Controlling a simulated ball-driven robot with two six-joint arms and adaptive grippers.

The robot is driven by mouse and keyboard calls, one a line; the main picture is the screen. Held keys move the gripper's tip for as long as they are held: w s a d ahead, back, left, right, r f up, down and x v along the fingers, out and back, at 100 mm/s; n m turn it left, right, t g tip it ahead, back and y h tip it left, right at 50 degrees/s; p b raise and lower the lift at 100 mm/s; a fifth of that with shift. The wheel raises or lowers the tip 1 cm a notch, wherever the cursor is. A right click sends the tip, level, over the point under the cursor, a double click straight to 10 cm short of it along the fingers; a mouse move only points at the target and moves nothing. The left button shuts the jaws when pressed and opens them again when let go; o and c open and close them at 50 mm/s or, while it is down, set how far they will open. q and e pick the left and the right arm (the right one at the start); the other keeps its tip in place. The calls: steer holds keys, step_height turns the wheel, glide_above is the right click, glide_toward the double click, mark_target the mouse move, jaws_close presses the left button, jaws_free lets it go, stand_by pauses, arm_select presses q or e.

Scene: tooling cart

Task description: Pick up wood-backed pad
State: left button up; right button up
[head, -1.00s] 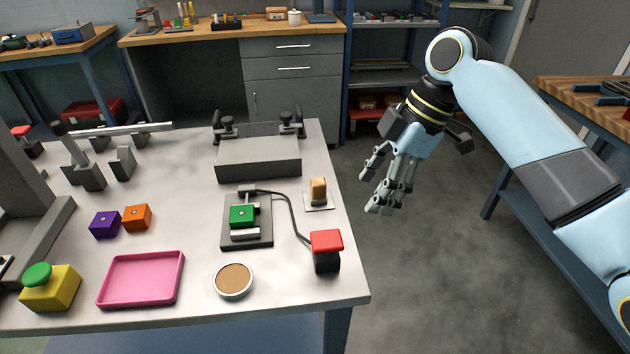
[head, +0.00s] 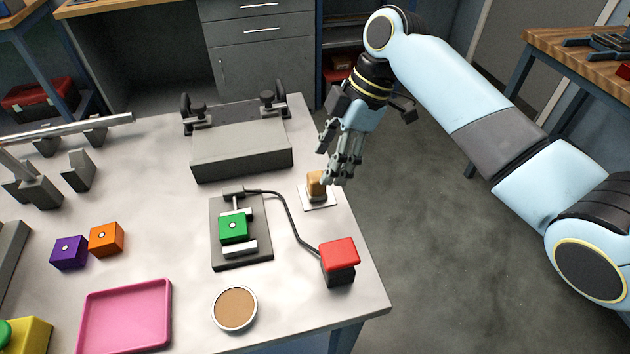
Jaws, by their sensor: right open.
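The wood-backed pad (head: 315,186) looks like a small tan wooden block standing on a thin white square plate (head: 322,204) near the right edge of the cart top. My right gripper (head: 332,168) is open, with its fingers pointing down just behind and to the right of the pad. The fingertips overlap the pad's upper right side in the picture, and I cannot tell whether they touch it. My left gripper is not in view.
A red-topped black button box (head: 339,261), its cable, and a dark fixture holding a green cube (head: 233,227) are close by. A grey block with clamps (head: 240,150) stands behind. A round brown-filled dish (head: 235,308) and pink tray (head: 125,316) lie in front.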

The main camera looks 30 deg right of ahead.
mark_target(319, 175)
steer(key=shift+w+a+f, duration=0.1)
steer(key=shift+a+f, duration=0.05)
steer(key=shift+f, duration=0.2)
steer(key=x, duration=0.5)
steer(key=shift+a+p, duration=0.1)
steer(key=shift+p, duration=0.2)
steer(key=shift+c, duration=0.6)
steer(key=c, duration=0.4)
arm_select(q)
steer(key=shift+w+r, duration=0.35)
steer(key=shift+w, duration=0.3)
arm_select(e)
steer(key=c, duration=0.7)
steer(key=shift+c, duration=0.2)
